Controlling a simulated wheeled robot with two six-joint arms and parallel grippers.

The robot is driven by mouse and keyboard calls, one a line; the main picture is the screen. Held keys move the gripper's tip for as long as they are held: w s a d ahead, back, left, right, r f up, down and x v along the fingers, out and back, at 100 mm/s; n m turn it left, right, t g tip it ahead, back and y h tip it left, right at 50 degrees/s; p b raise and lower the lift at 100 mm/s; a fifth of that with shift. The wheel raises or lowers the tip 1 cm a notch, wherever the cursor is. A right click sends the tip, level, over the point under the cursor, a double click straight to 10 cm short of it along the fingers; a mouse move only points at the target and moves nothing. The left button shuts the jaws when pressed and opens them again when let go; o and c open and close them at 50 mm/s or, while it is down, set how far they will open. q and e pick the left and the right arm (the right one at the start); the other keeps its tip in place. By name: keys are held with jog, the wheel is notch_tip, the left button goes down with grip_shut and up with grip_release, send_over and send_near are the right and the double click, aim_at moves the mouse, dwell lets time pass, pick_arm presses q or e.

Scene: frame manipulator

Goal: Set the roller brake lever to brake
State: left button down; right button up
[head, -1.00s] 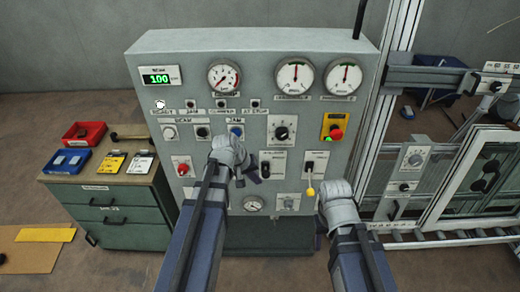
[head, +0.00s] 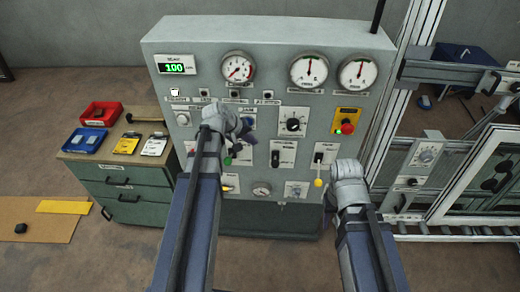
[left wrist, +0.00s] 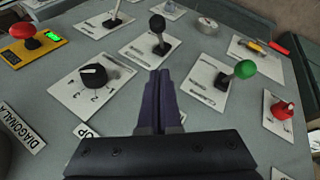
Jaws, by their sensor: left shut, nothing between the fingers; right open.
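The control panel (head: 210,100) carries several levers; the label naming the roller brake lever is too small to read. A black-knobbed lever (head: 275,158) is at the panel's lower middle, and it shows in the left wrist view (left wrist: 157,38). A green-knobbed lever (head: 228,160) is left of it, also in the left wrist view (left wrist: 240,72). A yellow-knobbed lever (head: 318,181) points down at the lower right. My left gripper (head: 248,137) is shut and empty before the panel, above the green and black levers. My right gripper (head: 333,190) is open beside the yellow knob; its fingers are largely hidden.
A rotary knob (head: 292,124) and a red stop button on a yellow plate (head: 348,127) are nearby. A red knob (left wrist: 285,110) is at the right of the left wrist view. A green cabinet (head: 125,195) with trays stands left; a framed machine (head: 440,150) stands right.

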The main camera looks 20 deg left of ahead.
pick_arm(q)
jog(key=b, duration=0.8)
send_near(275, 161)
jog(key=w+a+f, duration=0.2)
jog(key=w+f, duration=0.2)
jog(key=w, duration=0.1)
jog(key=shift+s+d+f+b, duration=0.3)
jog(key=shift+d+f+b, duration=0.15)
jog(key=shift+d, duration=0.2)
jog(key=shift+s+d+f+b, duration=0.25)
jog(key=shift+d+f+b, duration=0.25)
jog(key=shift+d, duration=0.15)
